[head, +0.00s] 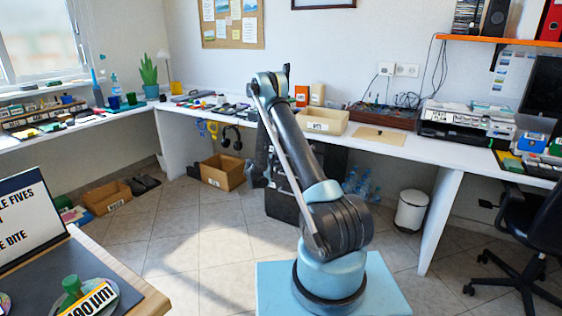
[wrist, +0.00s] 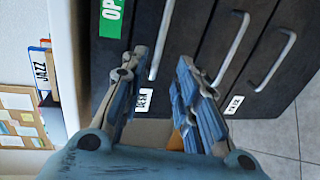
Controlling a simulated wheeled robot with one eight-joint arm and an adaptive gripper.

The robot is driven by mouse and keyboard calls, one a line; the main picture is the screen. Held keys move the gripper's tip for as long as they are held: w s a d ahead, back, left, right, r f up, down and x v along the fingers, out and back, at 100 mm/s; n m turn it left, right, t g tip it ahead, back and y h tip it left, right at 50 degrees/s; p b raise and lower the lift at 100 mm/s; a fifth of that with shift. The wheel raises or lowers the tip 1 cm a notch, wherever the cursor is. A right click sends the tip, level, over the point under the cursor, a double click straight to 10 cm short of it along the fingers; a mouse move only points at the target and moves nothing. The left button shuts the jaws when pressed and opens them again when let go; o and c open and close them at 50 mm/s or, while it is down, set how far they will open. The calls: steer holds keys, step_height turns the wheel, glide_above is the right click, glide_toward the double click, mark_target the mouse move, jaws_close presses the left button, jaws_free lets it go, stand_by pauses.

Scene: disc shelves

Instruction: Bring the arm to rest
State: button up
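My arm (head: 298,150) rises from its blue base in the middle of the head view and folds over at the top, with its far part hanging down behind. The gripper end is small and hard to make out there. In the wrist view my gripper (wrist: 157,88) has its two blue-padded fingers spread apart, with nothing held between them. Beyond the fingers is a dark drawer cabinet (wrist: 205,45) with metal handles and labels, seen turned sideways. I cannot tell how far the fingers are from its fronts.
A long white desk (head: 398,146) runs along the wall, with a cream bin (head: 322,121) and a printer on it. A cardboard box (head: 222,171) and a white waste bin (head: 411,210) stand on the floor. An office chair (head: 525,230) is at right.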

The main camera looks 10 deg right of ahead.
steer(key=shift+s+a, duration=0.2)
steer(key=shift+s, duration=0.15)
steer(key=shift+r, duration=0.15)
